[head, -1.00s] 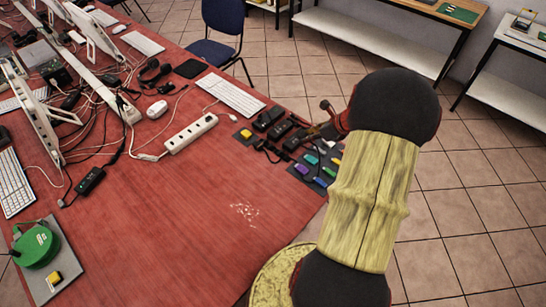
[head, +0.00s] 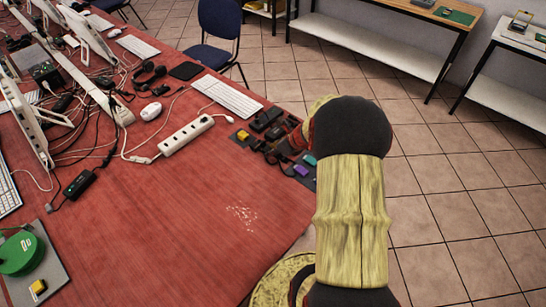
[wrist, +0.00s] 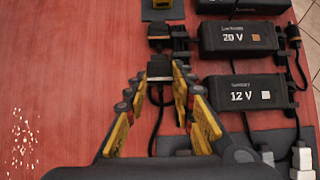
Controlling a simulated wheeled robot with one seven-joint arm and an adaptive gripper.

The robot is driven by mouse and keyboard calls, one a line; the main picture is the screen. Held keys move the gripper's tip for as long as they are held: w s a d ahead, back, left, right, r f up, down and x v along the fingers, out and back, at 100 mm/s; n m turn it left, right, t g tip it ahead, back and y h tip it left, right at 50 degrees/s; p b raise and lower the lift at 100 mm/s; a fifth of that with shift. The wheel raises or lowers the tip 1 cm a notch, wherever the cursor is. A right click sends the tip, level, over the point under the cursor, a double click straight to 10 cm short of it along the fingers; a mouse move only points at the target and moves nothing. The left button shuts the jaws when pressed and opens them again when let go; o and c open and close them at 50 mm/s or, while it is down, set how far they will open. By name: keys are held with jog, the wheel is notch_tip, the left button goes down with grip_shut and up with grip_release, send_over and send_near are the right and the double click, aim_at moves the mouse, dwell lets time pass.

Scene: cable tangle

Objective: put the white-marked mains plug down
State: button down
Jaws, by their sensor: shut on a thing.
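In the wrist view my gripper (wrist: 159,72) is closed around a small black plug (wrist: 160,68), with a dark cable running from it toward the gripper's base. Its white mark is not clear. The plug is over or on the red table's right edge area, left of the dark mat; I cannot tell whether it touches. A 12 V power brick (wrist: 240,96) with a white square lies to its right. A 20 V brick (wrist: 236,38) with an orange square lies beyond, beside an orange-marked plug (wrist: 159,32). In the head view my arm hides most of the gripper.
A white power strip (head: 186,135) and keyboard (head: 228,96) lie left of and behind the bricks. A yellow block (head: 242,135) sits nearby. Purple pieces (head: 301,170) lie on the mat. The red table front (head: 180,220) is clear except for pale crumbs (head: 241,216).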

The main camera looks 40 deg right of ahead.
jog(key=shift+f+b, duration=0.3)
jog(key=shift+f, duration=0.85)
jog(key=shift+s+f, duration=0.1)
jog(key=shift+f, duration=0.1)
jog(key=c, duration=1.5)
grip_release()
jog(key=shift+r, duration=0.15)
